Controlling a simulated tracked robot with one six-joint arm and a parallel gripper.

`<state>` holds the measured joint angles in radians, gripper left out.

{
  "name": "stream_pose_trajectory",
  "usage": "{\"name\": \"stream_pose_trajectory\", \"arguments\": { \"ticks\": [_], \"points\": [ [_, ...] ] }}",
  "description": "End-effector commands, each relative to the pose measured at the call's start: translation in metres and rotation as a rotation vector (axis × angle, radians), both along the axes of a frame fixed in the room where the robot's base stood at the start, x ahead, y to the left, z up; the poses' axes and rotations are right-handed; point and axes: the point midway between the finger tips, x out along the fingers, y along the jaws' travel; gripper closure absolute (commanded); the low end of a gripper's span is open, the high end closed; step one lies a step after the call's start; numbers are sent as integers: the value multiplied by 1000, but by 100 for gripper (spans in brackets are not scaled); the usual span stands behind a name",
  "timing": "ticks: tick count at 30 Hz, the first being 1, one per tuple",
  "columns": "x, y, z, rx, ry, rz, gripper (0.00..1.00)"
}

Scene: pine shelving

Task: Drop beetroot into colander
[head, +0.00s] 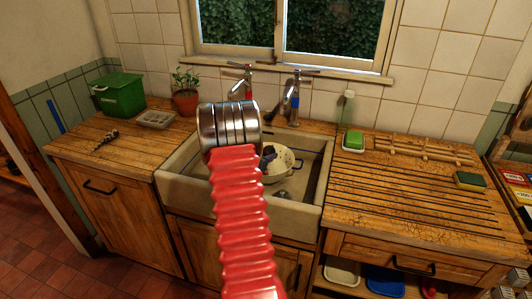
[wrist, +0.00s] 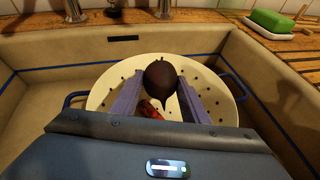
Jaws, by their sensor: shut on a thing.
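The beetroot (wrist: 160,78) is dark and round, held between the two purple fingers of my gripper (wrist: 158,100) in the wrist view. The colander (wrist: 102,92) is cream with dark holes and blue handles, and it sits in the sink directly behind and below the beetroot in that view. A small red thing shows between the fingers, in or over the colander; I cannot tell what it is. In the head view, my red arm hides much of the sink, and part of the colander (head: 287,160) shows just right of it. How high the beetroot is above the colander is unclear.
The stone sink (head: 180,178) has raised walls around the colander. Two taps (head: 295,95) stand at its back.

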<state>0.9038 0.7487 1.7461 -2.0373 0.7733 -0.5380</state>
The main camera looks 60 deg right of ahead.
Motion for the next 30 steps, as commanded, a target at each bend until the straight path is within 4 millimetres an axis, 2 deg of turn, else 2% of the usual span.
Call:
{"name": "stream_pose_trajectory", "arguments": {
  "ticks": [4, 5, 13, 23, 30],
  "points": [
    [0, 0, 1, -1, 0, 0, 82],
    [0, 0, 1, -1, 0, 0, 58],
    [0, 0, 1, 0, 0, 0, 39],
    [0, 1, 1, 0, 0, 0, 37],
    [2, 19, 9, 0, -1, 1, 37]
  ]
}}
